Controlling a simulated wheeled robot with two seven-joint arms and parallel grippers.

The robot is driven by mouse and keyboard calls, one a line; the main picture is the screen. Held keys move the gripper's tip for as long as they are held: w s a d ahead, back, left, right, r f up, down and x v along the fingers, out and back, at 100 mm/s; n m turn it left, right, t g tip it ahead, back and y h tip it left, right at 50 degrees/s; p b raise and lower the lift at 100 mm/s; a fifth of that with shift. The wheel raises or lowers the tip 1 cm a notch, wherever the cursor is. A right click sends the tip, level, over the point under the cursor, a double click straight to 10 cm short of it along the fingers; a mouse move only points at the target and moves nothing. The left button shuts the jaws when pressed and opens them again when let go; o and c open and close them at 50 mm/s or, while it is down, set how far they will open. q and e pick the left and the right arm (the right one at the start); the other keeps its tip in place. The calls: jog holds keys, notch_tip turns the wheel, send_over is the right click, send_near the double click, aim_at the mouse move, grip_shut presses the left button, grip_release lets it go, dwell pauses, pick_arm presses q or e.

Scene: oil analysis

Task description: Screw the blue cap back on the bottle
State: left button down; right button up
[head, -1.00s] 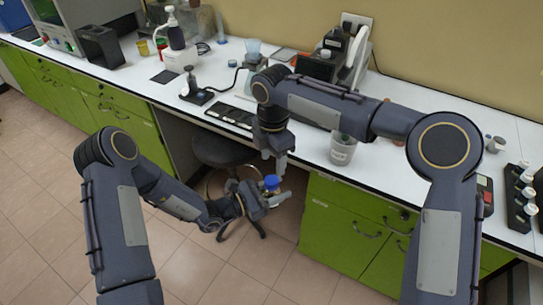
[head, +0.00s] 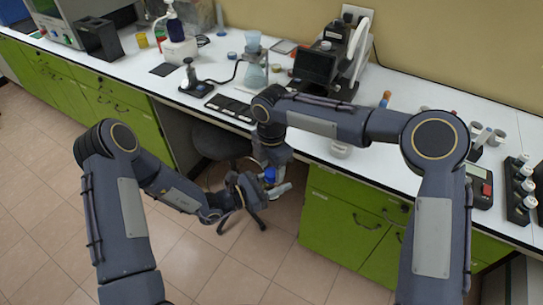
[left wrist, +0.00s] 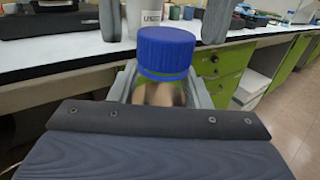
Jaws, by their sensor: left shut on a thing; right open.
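The bottle (left wrist: 158,94) is upright between the fingers of my left gripper (left wrist: 162,92), which is shut on it. The blue cap (left wrist: 165,50) sits on top of the bottle; how tightly it is seated cannot be told. In the head view the cap (head: 269,175) shows between my two grippers, with my left gripper (head: 274,190) around the bottle below it. My right gripper (head: 272,165) points down from above and is open. In the left wrist view the right gripper's grey fingers (left wrist: 163,28) hang on either side of the cap's upper part, apart from it.
The grippers are in front of the white bench (head: 225,65), above the floor near a dark stool (head: 215,142). Green cabinets (head: 345,215) stand to the right. A white cup (head: 341,149) is partly hidden behind my right arm. A black vial rack (head: 518,200) stands at the far right.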

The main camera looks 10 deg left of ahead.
jog(key=shift+f, duration=0.65)
jog(key=c, duration=1)
jog(key=m, duration=0.4)
jog(key=shift+r, duration=0.1)
jog(key=m, duration=1.4)
jog(key=o, duration=1.2)
